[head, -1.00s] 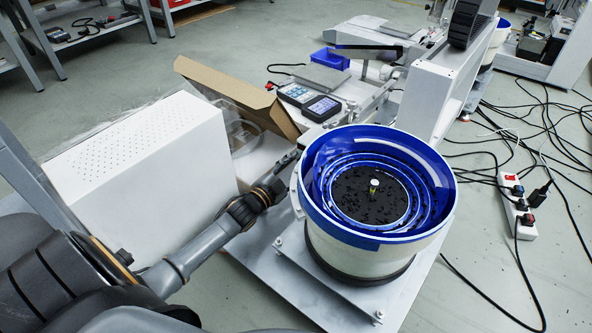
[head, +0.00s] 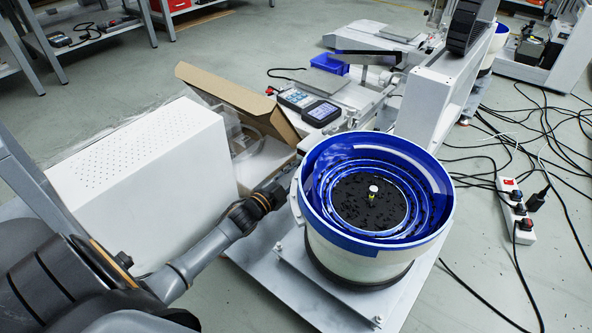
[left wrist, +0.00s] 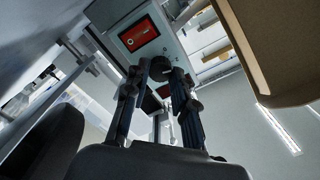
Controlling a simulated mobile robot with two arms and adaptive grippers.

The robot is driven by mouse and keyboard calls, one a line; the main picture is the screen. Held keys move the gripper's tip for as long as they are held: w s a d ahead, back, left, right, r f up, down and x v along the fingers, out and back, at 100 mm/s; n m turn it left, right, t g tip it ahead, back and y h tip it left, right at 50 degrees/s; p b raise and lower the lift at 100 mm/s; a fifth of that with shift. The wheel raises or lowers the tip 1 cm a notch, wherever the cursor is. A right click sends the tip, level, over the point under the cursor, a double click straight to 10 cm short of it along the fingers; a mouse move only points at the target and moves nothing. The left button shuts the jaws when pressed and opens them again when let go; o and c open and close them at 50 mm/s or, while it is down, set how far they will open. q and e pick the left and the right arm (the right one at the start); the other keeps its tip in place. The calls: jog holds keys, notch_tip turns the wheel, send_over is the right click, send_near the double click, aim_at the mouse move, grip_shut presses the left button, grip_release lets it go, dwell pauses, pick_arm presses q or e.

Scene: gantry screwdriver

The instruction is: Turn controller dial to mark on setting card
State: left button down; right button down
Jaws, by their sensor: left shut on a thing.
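In the left wrist view, the controller (left wrist: 165,28) is a pale box with a red display panel (left wrist: 138,34). Its dark round dial (left wrist: 160,68) sits below the panel, between my left gripper's fingertips (left wrist: 160,76). The left gripper is shut on the dial, one finger on each side. The dial's pointer and scale are too small and dark to read. In the head view, my left gripper (head: 284,186) reaches in beside the left side of the bowl feeder, and its tips are hard to make out. I cannot make out a setting card. My right gripper is out of view.
The blue and white bowl feeder (head: 325,232) stands right of my left gripper. A white perforated box (head: 140,150) and an open cardboard box (head: 235,98) lie left and behind. Two small display units (head: 320,112) stand farther back. Cables and a power strip (head: 516,210) lie at right.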

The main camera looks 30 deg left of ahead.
pick_arm(q)
jog(key=shift+r+m+p, duration=0.1)
jog(key=shift+m+p, duration=0.35)
jog(key=shift+m, duration=0.35)
jog(key=m+p, duration=0.1)
jog(key=m, duration=0.1)
jog(key=shift+m, duration=0.4)
jog(key=m, duration=0.4)
jog(key=shift+d+f+m, duration=0.1)
jog(key=shift+f+m, duration=0.1)
jog(key=shift+m, duration=0.1)
jog(key=m, duration=0.2)
jog(key=shift+m, duration=0.4)
jog(key=m+b, duration=0.1)
jog(key=m, duration=0.1)
jog(key=shift+f+m, duration=0.15)
jog(key=shift+m, duration=0.15)
jog(key=m+b, duration=0.2)
jog(key=m, duration=0.3)
jog(key=shift+m+b, duration=0.35)
jog(key=shift+m, duration=0.05)
